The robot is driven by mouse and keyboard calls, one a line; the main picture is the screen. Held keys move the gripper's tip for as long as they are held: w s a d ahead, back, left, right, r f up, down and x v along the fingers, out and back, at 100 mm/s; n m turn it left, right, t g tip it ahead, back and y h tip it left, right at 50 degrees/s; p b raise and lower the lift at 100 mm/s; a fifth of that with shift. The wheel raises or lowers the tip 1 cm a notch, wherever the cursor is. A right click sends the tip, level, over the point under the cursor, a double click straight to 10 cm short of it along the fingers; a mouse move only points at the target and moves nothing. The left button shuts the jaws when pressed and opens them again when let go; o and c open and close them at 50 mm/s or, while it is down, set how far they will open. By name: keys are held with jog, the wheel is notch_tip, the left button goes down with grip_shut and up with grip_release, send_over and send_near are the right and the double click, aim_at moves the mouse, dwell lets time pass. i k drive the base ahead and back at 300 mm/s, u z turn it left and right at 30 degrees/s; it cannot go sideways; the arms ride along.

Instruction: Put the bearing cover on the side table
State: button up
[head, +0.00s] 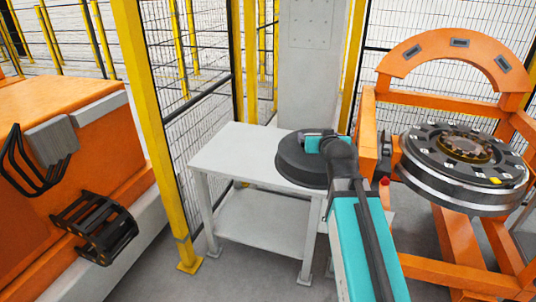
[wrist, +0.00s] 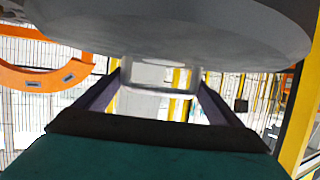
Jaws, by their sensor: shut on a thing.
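The bearing cover (head: 293,165) is a dark grey round disc. In the head view it overlaps the right part of the white side table (head: 225,152); I cannot tell whether it touches the top or hangs above it. In the wrist view the cover's broad grey face (wrist: 165,35) fills the top, with a pale round boss at its middle. My gripper (wrist: 160,82) is shut on this boss, one finger on each side. In the head view my arm hides the fingers and the cover's right side.
An orange gantry (head: 445,92) with a round wheel unit (head: 463,155) stands close to the right of the table. A yellow fence post (head: 150,110) and an orange machine (head: 100,140) are at left. A grey column (head: 305,70) stands behind. The table's left part is clear.

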aim_at(259, 156)
jog(key=z, duration=0.85)
jog(key=i, duration=1.7)
jog(key=u, duration=0.35)
